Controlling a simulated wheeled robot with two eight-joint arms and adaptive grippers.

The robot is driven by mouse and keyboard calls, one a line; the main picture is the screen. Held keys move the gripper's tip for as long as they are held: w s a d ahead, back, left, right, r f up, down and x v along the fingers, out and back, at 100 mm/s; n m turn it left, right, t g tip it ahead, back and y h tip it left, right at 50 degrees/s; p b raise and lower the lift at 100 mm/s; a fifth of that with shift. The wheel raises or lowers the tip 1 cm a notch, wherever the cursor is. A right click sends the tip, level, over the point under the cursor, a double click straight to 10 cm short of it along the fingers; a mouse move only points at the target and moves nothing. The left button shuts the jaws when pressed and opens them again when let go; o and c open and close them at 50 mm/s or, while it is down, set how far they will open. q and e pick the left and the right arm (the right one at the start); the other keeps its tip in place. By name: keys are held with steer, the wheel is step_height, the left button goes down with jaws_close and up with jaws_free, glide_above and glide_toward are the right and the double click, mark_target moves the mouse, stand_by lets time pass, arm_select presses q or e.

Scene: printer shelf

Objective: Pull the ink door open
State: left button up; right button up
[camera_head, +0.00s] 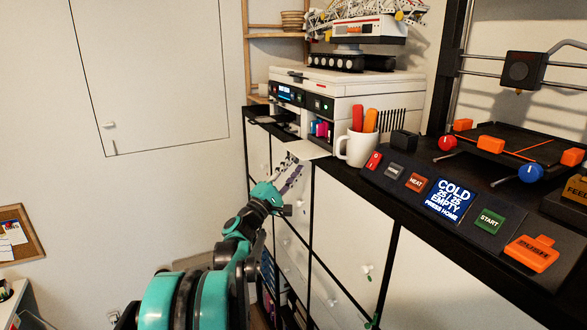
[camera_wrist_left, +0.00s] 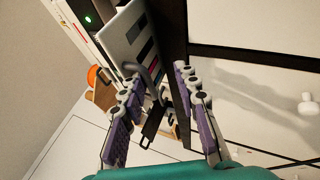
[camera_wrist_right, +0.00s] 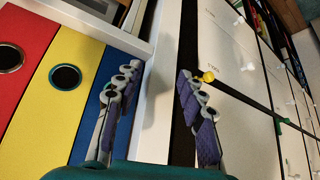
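The white printer (camera_head: 345,88) stands on the black-topped cabinet. Pink and blue ink cartridges (camera_head: 319,128) show in an opening at its front right. A white flap, apparently the ink door (camera_head: 306,149), lies lowered below this opening and juts out over the cabinet edge. My left gripper (camera_head: 288,160) is just in front of and below the flap. In the left wrist view its fingers (camera_wrist_left: 156,78) are spread apart, with a white panel with dark slots (camera_wrist_left: 122,38) beyond them. Whether a fingertip touches the flap cannot be told. My right gripper (camera_wrist_right: 157,82) is open and empty, outside the head view.
A white mug (camera_head: 357,148) with orange-handled tools stands right of the opening. A 3D printer's control panel (camera_head: 450,200) is farther right. White cabinet doors (camera_head: 345,235) lie below. Red, yellow and blue binders (camera_wrist_right: 68,75) are near my right gripper.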

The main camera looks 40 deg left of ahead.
arm_select(q)
steer(key=v, duration=1.2)
stand_by(0.3)
